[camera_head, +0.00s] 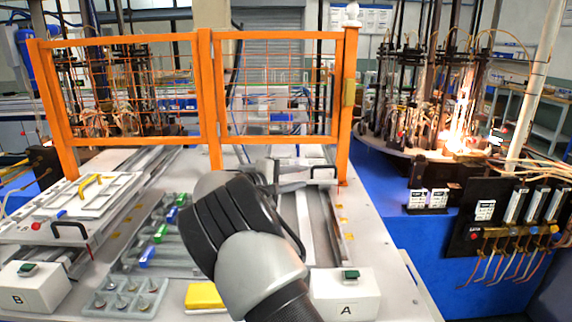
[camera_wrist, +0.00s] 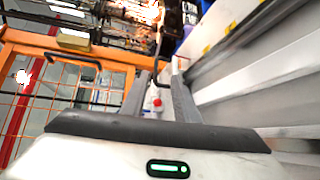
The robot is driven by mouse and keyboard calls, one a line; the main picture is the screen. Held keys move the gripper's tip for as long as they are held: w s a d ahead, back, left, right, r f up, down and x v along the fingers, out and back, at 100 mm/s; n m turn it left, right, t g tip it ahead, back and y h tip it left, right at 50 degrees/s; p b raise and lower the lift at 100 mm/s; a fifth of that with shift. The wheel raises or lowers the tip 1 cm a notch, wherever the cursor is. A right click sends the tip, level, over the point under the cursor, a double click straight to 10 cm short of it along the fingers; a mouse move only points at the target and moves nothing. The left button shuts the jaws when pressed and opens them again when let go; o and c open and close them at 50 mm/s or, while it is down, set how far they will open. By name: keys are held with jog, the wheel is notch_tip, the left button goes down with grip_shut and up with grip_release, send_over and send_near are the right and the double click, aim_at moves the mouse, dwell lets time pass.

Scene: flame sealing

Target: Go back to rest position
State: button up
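My gripper (camera_wrist: 160,84) shows in the wrist view with its two grey fingers apart and nothing clearly held between them. A white part with a red button (camera_wrist: 157,101) shows in the gap, beyond the fingers. In the head view my arm crosses the middle of the table and hides much of the gripper. The gripper is close to a black handle (camera_head: 322,168) near the right part of the orange frame; whether they touch, I cannot tell.
An orange mesh guard (camera_head: 208,100) stands across the table. Box A (camera_head: 347,295) is right of my arm, box B (camera_head: 32,288) far left. A white tray with yellow pliers (camera_head: 97,183), a grey holder (camera_head: 122,297) and a yellow block (camera_head: 204,296) lie left. A flame machine (camera_head: 440,110) burns at right.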

jog(key=s+d+r+m+g+y+p, duration=0.25)
jog(key=s+d+r, duration=0.25)
jog(key=s+d, duration=0.35)
jog(key=s+d+r+m+g+y+p, duration=0.2)
jog(key=s+d+r+m+g, duration=0.2)
jog(key=s+d, duration=0.4)
jog(key=s+a+r+m+y+p, duration=0.1)
jog(key=s+a+y, duration=0.1)
jog(key=s, duration=0.8)
jog(key=s+a+r+m+t+y+p, duration=0.1)
jog(key=s+a+r+y+p, duration=0.1)
jog(key=s, duration=0.9)
jog(key=s+a+r+m+y+p, duration=0.1)
jog(key=s+a+r+y+p, duration=0.1)
jog(key=s, duration=0.8)
jog(key=shift+s+a+r+y, duration=0.15)
jog(key=shift+a+y, duration=0.4)
jog(key=shift+y, duration=0.1)
